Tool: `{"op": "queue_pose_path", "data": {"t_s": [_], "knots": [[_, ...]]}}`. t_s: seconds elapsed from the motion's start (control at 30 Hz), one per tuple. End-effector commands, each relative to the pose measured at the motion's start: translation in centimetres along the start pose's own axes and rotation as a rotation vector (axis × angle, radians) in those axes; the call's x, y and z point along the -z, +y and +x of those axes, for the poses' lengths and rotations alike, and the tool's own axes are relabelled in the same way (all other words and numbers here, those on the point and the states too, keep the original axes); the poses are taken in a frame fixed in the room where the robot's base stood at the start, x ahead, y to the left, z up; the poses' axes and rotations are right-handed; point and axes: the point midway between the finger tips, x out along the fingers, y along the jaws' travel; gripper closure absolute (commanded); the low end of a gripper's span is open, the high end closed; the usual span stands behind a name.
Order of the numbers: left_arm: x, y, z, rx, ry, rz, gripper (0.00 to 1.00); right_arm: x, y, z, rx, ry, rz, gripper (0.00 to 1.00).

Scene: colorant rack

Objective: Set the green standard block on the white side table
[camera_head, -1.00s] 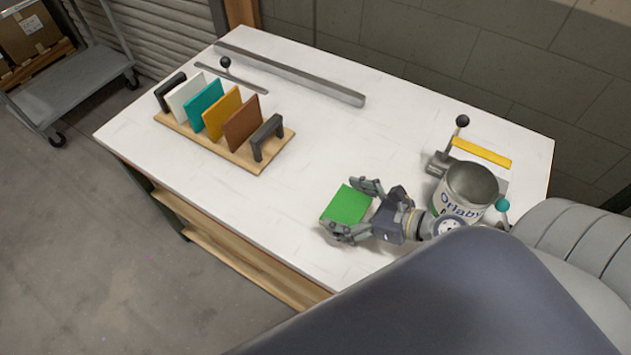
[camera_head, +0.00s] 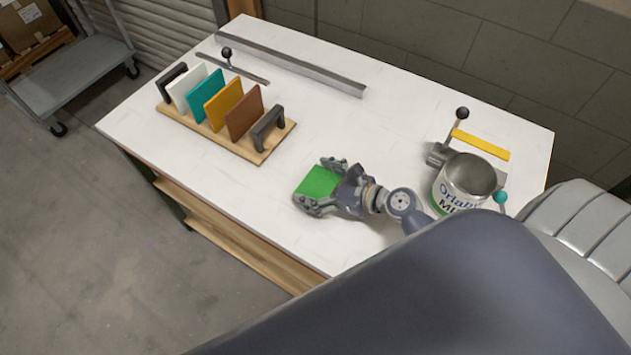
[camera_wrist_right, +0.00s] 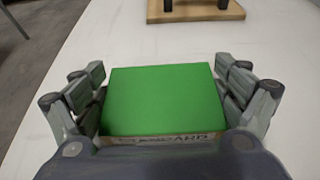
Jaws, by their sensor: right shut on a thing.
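The green standard block (camera_head: 318,182) is between the fingers of my right gripper (camera_head: 317,187), over the white table top (camera_head: 300,230). In the right wrist view the green block (camera_wrist_right: 162,98) fills the space between the two fingers (camera_wrist_right: 165,100), with part of a printed label on its near edge. The right gripper is shut on it. I cannot tell whether the block touches the table top or hangs just above it. My left gripper is not in view.
A wooden rack (camera_head: 232,146) with white, teal, yellow and brown plates stands at the left of the table. A paint can (camera_head: 462,185) and a lever device (camera_head: 440,152) are at the right. A metal rail (camera_head: 300,65) lies along the back. A grey cart (camera_head: 75,75) stands on the floor.

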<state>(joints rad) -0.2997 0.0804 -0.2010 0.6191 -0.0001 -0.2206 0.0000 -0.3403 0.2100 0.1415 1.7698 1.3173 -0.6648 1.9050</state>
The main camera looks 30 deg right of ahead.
Motion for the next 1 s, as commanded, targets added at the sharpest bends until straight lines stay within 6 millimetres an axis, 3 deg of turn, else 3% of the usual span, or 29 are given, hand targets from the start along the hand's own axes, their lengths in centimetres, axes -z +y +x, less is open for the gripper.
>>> {"op": "queue_pose_path", "data": {"t_s": [0.2,0.23,0.27,0.77,1.0], "knots": [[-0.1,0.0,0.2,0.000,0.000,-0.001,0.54,0.3,0.0,0.1,0.000,0.000,0.001,0.34],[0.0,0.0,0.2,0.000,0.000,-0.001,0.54,0.3,0.0,0.1,0.000,0.000,0.001,0.07],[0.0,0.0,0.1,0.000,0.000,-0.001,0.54,0.2,0.0,0.1,0.000,0.000,0.001,0.00],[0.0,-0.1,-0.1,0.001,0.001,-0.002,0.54,-0.1,0.0,-0.2,0.000,0.000,0.000,0.00],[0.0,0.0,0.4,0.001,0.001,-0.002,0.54,0.2,0.0,-4.0,0.001,0.003,0.000,0.00]]}}
